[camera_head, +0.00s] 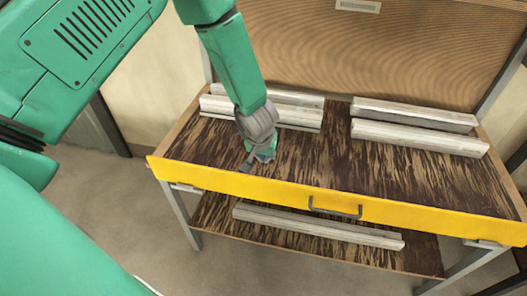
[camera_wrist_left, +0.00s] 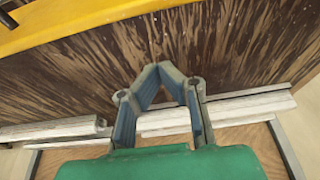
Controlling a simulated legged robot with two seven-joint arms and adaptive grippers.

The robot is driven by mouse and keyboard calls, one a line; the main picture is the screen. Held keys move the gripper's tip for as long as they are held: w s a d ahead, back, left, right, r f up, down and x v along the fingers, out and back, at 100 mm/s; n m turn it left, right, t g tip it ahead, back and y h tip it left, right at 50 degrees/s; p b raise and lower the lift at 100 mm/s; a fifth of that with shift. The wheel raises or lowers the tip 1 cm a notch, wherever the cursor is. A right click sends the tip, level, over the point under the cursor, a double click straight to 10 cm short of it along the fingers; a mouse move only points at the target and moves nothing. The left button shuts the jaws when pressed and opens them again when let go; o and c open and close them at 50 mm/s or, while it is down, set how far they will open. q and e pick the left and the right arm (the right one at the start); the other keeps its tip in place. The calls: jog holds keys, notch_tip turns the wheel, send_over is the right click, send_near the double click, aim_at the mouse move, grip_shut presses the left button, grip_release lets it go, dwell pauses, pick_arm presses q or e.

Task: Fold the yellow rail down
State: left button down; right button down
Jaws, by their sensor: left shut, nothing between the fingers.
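The yellow rail (camera_head: 262,190) runs along the whole front edge of the bench (camera_head: 300,160) as a long flat band, with a dark handle (camera_head: 335,211) near its middle. The rail also crosses the top left corner of the left wrist view (camera_wrist_left: 80,22). My left gripper (camera_head: 252,165) points down over the left part of the dark-streaked bench top, just behind the rail and left of the handle. Its fingers come together at the tips in the left wrist view (camera_wrist_left: 160,68), with nothing between them. It does not hold the rail. My right gripper is out of view.
Pale metal profiles lie at the back left (camera_head: 290,115) and back right (camera_head: 418,137) of the bench top. Another profile (camera_head: 315,226) lies on the lower shelf. A brown mesh panel (camera_head: 380,50) stands behind. The front middle of the top is clear.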

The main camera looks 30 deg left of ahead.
pick_arm(q)
jog(key=x, duration=0.3)
jog(key=shift+f, duration=0.25)
jog(key=s, duration=0.2)
jog(key=s+d, duration=0.1)
jog(key=s, duration=0.1)
jog(key=shift+r, duration=0.3)
jog(key=shift+w+d, duration=0.1)
